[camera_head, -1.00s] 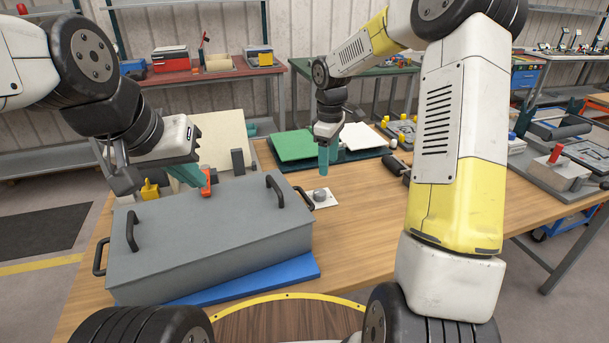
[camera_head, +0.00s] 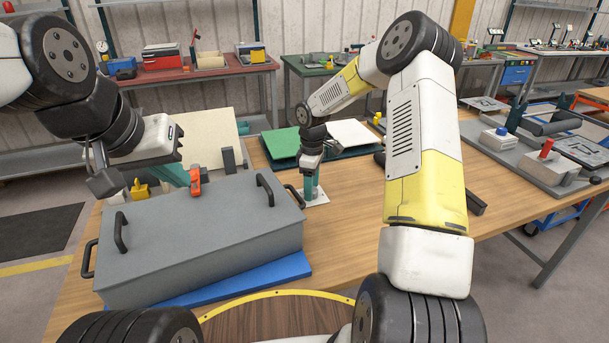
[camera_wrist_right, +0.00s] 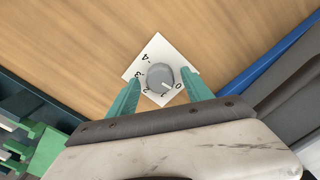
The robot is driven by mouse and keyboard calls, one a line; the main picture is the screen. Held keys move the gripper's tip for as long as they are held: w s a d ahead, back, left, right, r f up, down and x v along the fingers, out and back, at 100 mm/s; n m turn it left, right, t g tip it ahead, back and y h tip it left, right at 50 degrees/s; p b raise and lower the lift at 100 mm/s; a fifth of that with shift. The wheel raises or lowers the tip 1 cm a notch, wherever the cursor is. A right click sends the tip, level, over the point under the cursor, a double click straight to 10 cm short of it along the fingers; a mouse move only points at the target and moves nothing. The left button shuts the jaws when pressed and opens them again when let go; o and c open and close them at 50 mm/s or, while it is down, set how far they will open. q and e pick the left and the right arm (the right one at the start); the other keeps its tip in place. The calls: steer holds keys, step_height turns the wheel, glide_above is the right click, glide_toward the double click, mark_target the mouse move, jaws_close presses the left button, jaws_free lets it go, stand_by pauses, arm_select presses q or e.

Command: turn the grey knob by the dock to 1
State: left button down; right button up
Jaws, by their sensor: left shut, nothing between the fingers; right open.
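The grey knob (camera_wrist_right: 160,77) sits on a square white plate (camera_wrist_right: 140,68) marked with numbers from 0 to 4. Its pale pointer mark faces the 0 and 1 side; I cannot tell the exact reading. My right gripper (camera_wrist_right: 160,76) is open, with one teal finger on each side of the knob; contact is unclear. In the head view my right gripper (camera_head: 312,192) is low over the plate (camera_head: 322,188) and mostly hides the knob.
A large grey box (camera_head: 200,230) with black handles stands left of the plate on a blue mat (camera_head: 280,271). A green panel (camera_head: 281,143) and a white panel (camera_head: 351,134) lie behind. Bare wooden table (camera_head: 350,210) is to the plate's right.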

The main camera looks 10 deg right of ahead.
jaws_close()
steer(key=shift+m, duration=0.3)
steer(key=m, duration=0.4)
steer(key=shift+r, duration=0.1)
steer(key=shift+m, duration=2.5)
jaws_free()
